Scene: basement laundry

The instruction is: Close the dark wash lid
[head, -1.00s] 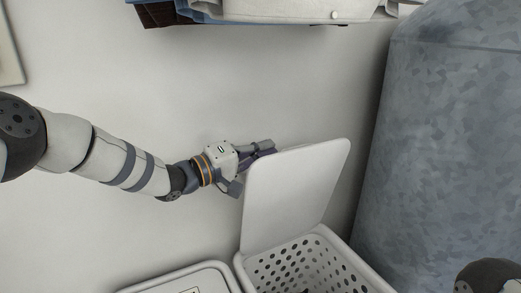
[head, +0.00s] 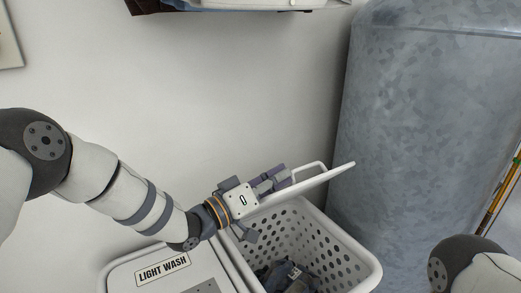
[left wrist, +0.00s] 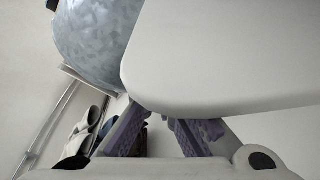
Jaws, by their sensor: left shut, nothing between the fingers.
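The white lid (head: 325,177) of the open basket is partly lowered, seen almost edge-on above the basket (head: 345,262). No dark wash label shows. A white handle (head: 308,167) rises from the lid's upper side. My left gripper (head: 283,175) is shut and empty, at the upper side of the lid beside the handle; whether it touches cannot be told. In the left wrist view, the lid (left wrist: 225,60) fills the upper right, just beyond the gripper (left wrist: 160,122). My right gripper is not in view.
A closed white lid marked LIGHT WASH (head: 163,270) sits just left of the open basket. Dark clothes (head: 285,276) lie inside the open basket. A large grey metal tank (head: 425,130) stands to the right. A shelf edge with folded cloth (head: 240,5) shows at the top.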

